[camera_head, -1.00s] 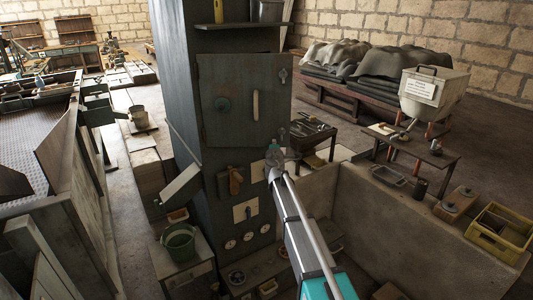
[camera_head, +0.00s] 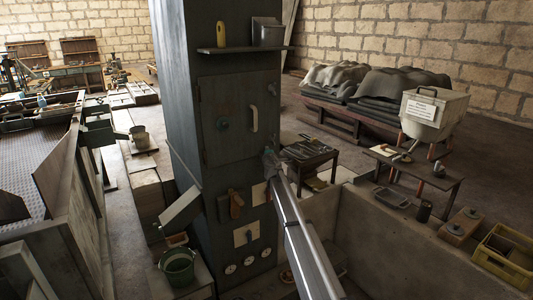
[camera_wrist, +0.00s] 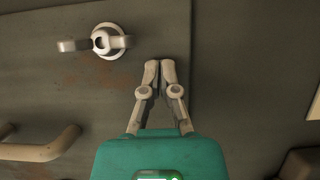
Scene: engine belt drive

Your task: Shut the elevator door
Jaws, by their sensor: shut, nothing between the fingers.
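The elevator door (camera_head: 238,135) is a dark grey metal panel on the front of a tall dark column (camera_head: 183,90). It carries a pale upright handle (camera_head: 255,118) and a latch (camera_head: 272,88) near its right edge. The door lies flush or nearly flush with the column; I cannot tell whether a small gap is left. My gripper (camera_head: 271,158) is at the door's lower right corner. In the wrist view my gripper (camera_wrist: 159,68) is shut and empty, its tips over the door panel (camera_wrist: 60,90) near its edge. The latch (camera_wrist: 105,42) and handle (camera_wrist: 45,150) show to the left.
A shelf (camera_head: 240,50) with a tin and a small bottle is above the door. Gauges (camera_head: 248,264) and a switch plate sit below it. A low wall (camera_head: 390,225) and a tool table (camera_head: 308,150) are to the right. A green bucket (camera_head: 178,267) stands at lower left.

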